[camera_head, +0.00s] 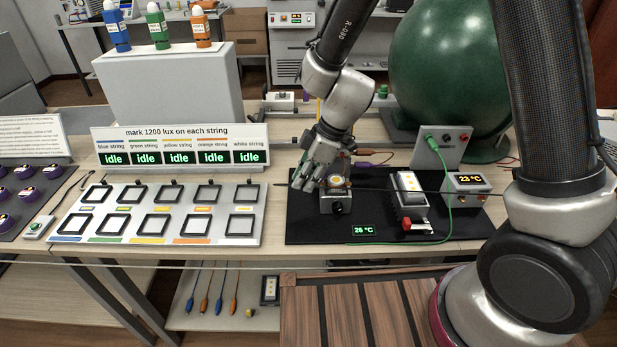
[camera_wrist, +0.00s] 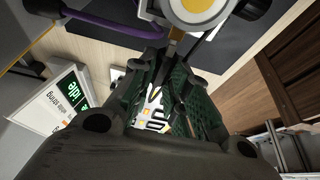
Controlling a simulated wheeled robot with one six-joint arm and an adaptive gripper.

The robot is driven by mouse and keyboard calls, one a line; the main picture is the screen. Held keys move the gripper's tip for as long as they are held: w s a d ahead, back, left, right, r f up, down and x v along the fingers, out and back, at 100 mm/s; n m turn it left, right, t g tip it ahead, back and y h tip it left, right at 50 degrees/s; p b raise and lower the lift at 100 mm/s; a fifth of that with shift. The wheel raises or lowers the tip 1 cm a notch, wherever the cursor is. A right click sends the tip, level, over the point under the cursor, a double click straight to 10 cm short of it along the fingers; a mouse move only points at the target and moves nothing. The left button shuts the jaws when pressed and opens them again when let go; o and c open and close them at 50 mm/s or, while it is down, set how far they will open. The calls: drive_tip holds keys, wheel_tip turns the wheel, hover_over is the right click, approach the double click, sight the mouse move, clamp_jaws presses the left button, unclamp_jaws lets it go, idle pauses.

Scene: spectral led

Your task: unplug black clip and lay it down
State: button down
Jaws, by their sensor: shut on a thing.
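My gripper (camera_head: 312,178) is at the left side of a small metal holder (camera_head: 336,203) with a yellow disc on top, on a black mat. In the wrist view, the green-padded fingers of my gripper (camera_wrist: 172,68) are closed on a small dark piece, the black clip (camera_wrist: 175,58), with a brass-coloured part at its tip. The holder with its yellow disc (camera_wrist: 203,12) is just beyond the fingertips; I cannot tell whether the clip touches it. In the head view the clip is hidden by my fingers.
A purple lead (camera_wrist: 95,25) runs beside my gripper. The frame board (camera_head: 160,215) is left. The black mat's front left (camera_head: 305,230) is clear.

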drive_tip(key=shift+a, duration=0.8)
drive_tip(key=shift+a, duration=0.1)
drive_tip(key=shift+a, duration=0.5)
